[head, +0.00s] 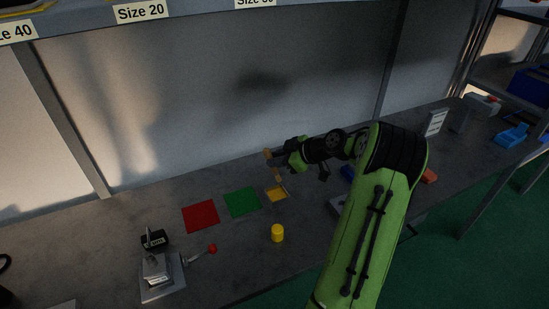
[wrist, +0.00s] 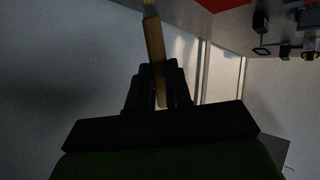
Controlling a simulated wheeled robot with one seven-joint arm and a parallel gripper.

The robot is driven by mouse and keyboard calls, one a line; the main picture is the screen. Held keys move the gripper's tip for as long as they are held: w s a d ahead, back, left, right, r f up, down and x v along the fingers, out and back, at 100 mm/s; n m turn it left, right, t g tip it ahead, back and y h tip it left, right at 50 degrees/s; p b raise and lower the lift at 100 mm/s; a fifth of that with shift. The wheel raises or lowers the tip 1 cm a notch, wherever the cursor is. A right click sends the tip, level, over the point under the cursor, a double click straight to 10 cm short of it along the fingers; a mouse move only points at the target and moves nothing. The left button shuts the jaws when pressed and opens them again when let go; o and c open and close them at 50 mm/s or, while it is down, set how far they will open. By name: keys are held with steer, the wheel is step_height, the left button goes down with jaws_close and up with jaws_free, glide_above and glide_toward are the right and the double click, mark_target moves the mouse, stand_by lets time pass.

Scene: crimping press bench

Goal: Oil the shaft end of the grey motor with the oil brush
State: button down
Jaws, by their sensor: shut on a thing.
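My gripper (head: 281,160) is shut on the wooden handle of the oil brush (head: 276,175), above the bench near the back wall. In the wrist view the brush handle (wrist: 155,48) stands between my two fingers (wrist: 158,85), and a pale metal band shows at the top edge. No shaft end can be made out.
A yellow cylinder (head: 277,234) stands in front. A press (head: 160,277) with a red-knobbed lever is at front left.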

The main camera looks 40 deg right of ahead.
step_height(320, 180, down, 8)
steer(key=b, duration=0.6)
steer(key=shift+w+a+f, duration=0.15)
steer(key=shift+w+f, duration=0.05)
steer(key=shift+w, duration=0.05)
steer(key=shift+r, duration=0.1)
stand_by(0.8)
step_height(320, 180, up, 6)
steer(key=p, duration=0.3)
stand_by(1.0)
